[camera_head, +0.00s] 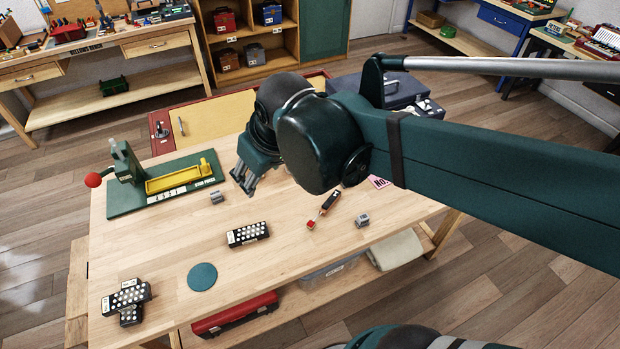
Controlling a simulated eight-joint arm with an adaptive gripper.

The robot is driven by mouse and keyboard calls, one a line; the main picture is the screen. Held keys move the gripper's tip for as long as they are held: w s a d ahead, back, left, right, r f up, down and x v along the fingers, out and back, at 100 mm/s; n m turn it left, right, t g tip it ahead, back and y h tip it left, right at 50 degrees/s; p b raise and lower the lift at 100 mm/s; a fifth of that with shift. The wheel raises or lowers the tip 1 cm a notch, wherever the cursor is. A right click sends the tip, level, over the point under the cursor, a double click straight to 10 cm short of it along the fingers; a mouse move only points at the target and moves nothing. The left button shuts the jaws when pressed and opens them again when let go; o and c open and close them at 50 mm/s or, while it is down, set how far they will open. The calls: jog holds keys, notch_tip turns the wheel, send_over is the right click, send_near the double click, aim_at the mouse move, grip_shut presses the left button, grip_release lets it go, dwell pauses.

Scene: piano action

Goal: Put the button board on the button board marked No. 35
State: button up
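A black button board (248,235) with rows of white buttons lies alone near the middle of the wooden table. At the front left, more black button boards (128,297) lie together, overlapping or crossing; which rests on which is hard to tell. Their small labels are unreadable here, so I cannot tell which is No. 35. My arm hides part of the table's back right.
A green fixture (130,208) with a yellow tray and red-knobbed lever stands at the back left. A small grey block (217,197), another grey block (362,220), a red-tipped tool (324,208), a pink card (379,182) and a green disc (202,277) lie on the table.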

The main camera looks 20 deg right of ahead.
jog(key=s+d+m+t+h, duration=0.1)
jog(key=s+d+m, duration=0.3)
jog(key=d, duration=0.5)
jog(key=s+t, duration=0.1)
jog(key=s, duration=0.1)
jog(key=shift+s+d+f, duration=0.3)
notch_tip(320, 180, down, 18)
jog(key=b, duration=1.8)
